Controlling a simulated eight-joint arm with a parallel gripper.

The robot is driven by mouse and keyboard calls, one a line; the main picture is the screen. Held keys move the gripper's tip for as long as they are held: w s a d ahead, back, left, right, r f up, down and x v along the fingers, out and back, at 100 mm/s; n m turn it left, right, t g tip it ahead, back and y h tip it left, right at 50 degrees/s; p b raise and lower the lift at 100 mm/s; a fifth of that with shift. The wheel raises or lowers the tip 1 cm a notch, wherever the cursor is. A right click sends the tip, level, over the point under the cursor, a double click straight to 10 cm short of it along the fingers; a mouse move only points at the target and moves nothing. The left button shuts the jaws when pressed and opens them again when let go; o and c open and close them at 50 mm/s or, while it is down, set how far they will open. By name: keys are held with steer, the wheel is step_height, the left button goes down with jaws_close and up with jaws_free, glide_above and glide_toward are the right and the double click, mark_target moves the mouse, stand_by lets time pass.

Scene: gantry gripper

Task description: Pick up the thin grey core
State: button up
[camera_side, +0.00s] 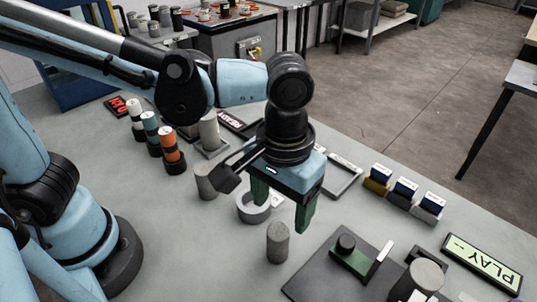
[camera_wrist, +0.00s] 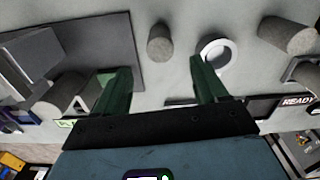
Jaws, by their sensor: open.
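A thin grey core (camera_side: 278,243), a short upright cylinder, stands on the grey table in front of my gripper in the side view. It also shows in the wrist view (camera_wrist: 160,43), just beyond the gap between the fingers. My gripper (camera_side: 280,215) has two green fingers, pointing down, apart and with nothing between them. In the wrist view the fingers (camera_wrist: 158,68) frame empty table. My gripper is not touching the core. Another grey cylinder (camera_side: 206,182) stands left of a pale ring (camera_side: 253,212), and a wider one (camera_side: 420,277) stands at the right.
A dark plate (camera_side: 325,275) with a green and black fixture lies right of the core. Orange, teal and white-topped cylinders (camera_side: 172,150) stand at the left. Several small blocks (camera_side: 404,193) and a PLAY sign (camera_side: 481,264) are at the right.

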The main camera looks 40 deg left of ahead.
mark_target(278, 245)
steer(key=shift+s+f, duration=0.1)
steer(key=shift+f, duration=5.7)
steer(key=c, duration=1.3)
